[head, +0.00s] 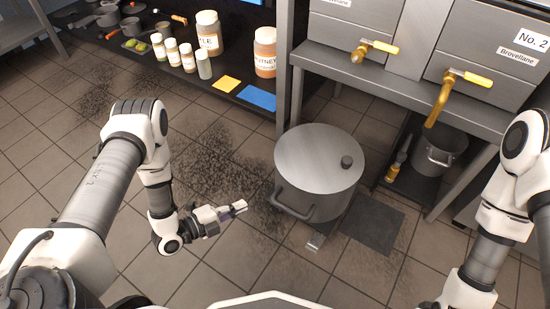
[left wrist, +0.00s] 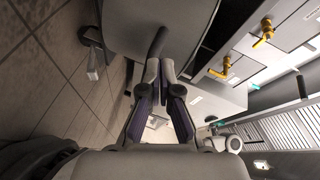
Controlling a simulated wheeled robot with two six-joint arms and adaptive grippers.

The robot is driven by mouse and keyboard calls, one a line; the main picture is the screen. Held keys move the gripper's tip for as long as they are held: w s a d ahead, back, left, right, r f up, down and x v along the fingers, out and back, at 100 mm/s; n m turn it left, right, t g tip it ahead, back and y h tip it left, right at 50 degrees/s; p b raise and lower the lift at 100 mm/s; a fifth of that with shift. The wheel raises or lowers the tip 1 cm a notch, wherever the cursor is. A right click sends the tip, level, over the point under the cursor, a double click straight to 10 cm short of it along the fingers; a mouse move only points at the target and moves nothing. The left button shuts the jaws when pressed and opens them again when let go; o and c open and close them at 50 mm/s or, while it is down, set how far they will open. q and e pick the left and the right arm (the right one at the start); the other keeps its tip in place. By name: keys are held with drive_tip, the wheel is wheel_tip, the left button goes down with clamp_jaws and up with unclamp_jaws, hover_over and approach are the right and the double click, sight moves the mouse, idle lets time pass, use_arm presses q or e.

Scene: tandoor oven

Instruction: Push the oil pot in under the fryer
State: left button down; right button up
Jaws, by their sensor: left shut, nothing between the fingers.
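The oil pot (head: 318,160), a large grey lidded pot with a dark knob and a side handle (head: 295,207), stands upright on the floor in front of the fryer (head: 480,70). Its far side is close to the fryer's lower shelf and legs. My left gripper (head: 240,207) is shut and empty, low at the pot's left and pointing at it, with a small gap in the head view. In the left wrist view the shut fingertips (left wrist: 160,66) lie close to the pot (left wrist: 150,15); contact cannot be told. My right gripper is outside the frames; only that arm shows.
A smaller open pot (head: 440,150) stands under the fryer at the right, beside a yellow-handled tool (head: 397,165). Brass taps (head: 440,97) jut out above. A dark mat (head: 373,222) lies right of the oil pot. A shelf with jars (head: 208,32) is at the back left.

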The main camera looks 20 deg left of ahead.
use_arm(q)
wheel_tip(320, 180, up, 5)
drive_tip(key=s+a+m+t+h, duration=0.1)
drive_tip(key=a+m+t+h, duration=0.1)
drive_tip(key=m, duration=0.2)
drive_tip(key=b, duration=0.7)
approach(282, 174)
drive_tip(key=shift+g, duration=0.3)
drive_tip(key=x, duration=0.7)
drive_tip(key=shift+a, duration=0.1)
drive_tip(key=shift+w+r, duration=0.1)
drive_tip(key=shift+w, duration=0.05)
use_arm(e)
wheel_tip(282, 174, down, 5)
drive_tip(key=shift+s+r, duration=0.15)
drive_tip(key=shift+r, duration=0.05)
